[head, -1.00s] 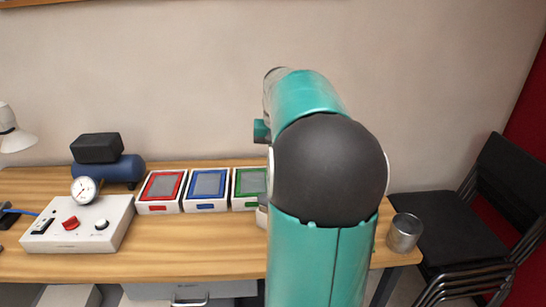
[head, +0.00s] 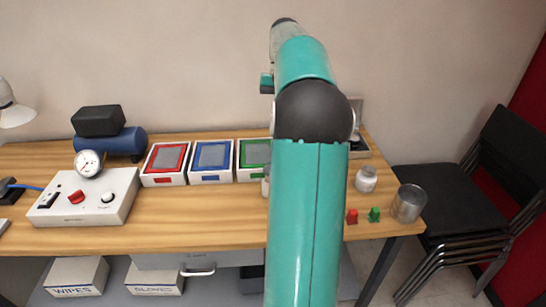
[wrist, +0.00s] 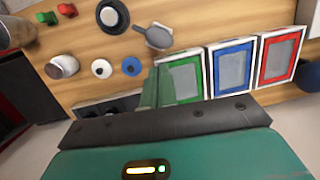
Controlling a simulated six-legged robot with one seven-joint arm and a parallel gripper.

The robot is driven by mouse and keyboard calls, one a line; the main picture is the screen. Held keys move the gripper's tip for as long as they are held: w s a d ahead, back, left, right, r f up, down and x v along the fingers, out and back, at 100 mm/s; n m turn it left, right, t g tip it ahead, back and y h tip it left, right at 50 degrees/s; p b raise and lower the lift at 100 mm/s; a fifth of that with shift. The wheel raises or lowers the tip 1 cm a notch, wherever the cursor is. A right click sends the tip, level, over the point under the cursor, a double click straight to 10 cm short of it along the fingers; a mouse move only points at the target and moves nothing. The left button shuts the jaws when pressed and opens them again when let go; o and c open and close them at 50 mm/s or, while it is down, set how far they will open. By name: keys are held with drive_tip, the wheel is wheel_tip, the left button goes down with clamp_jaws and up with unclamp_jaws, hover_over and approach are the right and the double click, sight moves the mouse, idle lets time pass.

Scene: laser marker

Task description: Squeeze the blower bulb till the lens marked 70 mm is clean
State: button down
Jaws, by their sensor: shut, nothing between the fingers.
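In the wrist view my gripper (wrist: 156,86) shows as narrow green fingers beyond its dark bar, shut and empty, apart from the small parts on the table. A dark grey rounded piece with a narrow end (wrist: 138,29), possibly the blower bulb, lies at the top middle. Near it are a large black round piece with a pale ring (wrist: 113,15), a white ring with a dark centre (wrist: 102,68) and a blue disc with a dark centre (wrist: 131,66). I cannot read a 70 mm mark on any of them. In the head view my arm hides the gripper and these pieces.
Red (head: 166,161), blue (head: 211,161) and green (head: 253,158) framed boxes line the table's back. A control box (head: 82,208) stands left. A white jar (head: 366,179), small red (head: 352,216) and green (head: 374,214) pieces and a metal can (head: 408,203) stand right.

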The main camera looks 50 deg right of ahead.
drive_tip(key=a+f, duration=0.1)
drive_tip(key=f, duration=0.8)
drive_tip(key=a+f, duration=0.1)
drive_tip(key=f, duration=0.3)
drive_tip(key=shift+s+a+f, duration=0.25)
drive_tip(key=shift+s+a, duration=0.05)
drive_tip(key=shift+s, duration=0.05)
drive_tip(key=shift+f, duration=0.15)
